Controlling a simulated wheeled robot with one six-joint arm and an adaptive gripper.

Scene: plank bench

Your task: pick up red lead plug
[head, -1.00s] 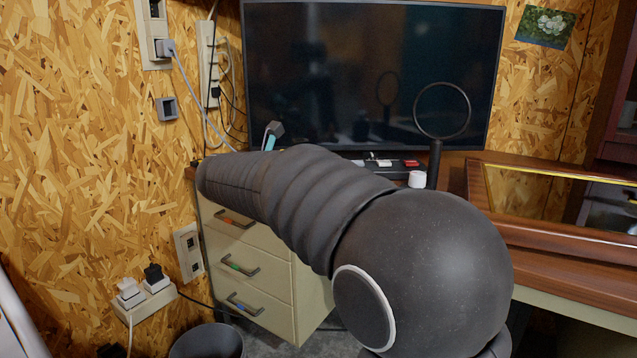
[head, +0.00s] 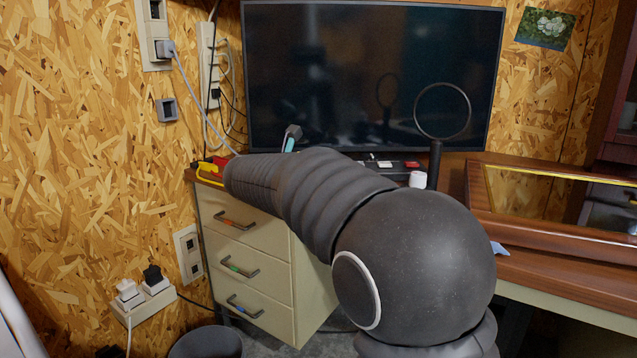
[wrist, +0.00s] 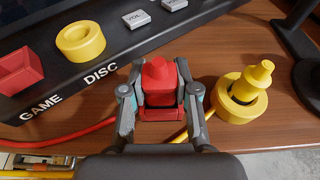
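The red lead plug (wrist: 157,80) stands upright on the wood bench top in the wrist view, with a dark band around its lower part and red below it. My gripper (wrist: 159,85) has one finger on each side of the plug, very close to it. I cannot tell whether the fingers press on it or a small gap remains. A red lead (wrist: 65,137) runs off to the left. In the head view my arm hides the gripper, and a small red and yellow patch (head: 209,167) shows at its tip.
A yellow plug (wrist: 250,87) stands close on the right in a yellow ring. The dark console behind carries a red square socket (wrist: 17,70) and a yellow ring socket (wrist: 81,42). A black stand (wrist: 301,75) is at far right. The bench's front edge is near.

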